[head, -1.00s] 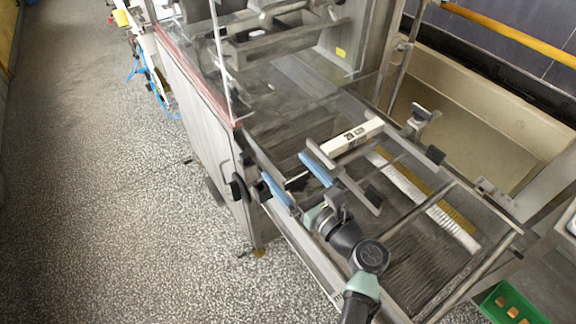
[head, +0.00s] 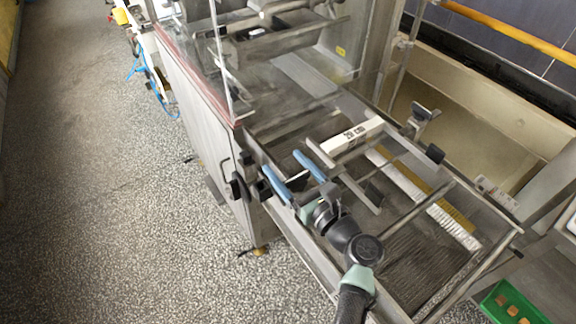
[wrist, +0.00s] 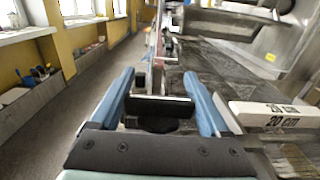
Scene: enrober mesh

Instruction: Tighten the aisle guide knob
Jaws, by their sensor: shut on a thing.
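The black aisle guide knob (wrist: 160,106) shows in the wrist view between the two blue fingers of my gripper (wrist: 160,88). The fingers are on either side of it, and its lower part lies in shadow. In the head view my gripper (head: 280,163) is over the aisle-side rail of the machine, with its blue fingers apart. There the gripped knob is hard to make out among dark parts. Another dark fitting (head: 238,187) sits on the machine's aisle side, left of my fingers.
A white block marked 20 cm (head: 352,135) lies across the mesh bed (head: 425,270), right of my fingers; it also shows in the wrist view (wrist: 275,115). Metal crossbars span the bed. A green tray (head: 510,304) stands at lower right. The aisle floor (head: 110,220) is clear.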

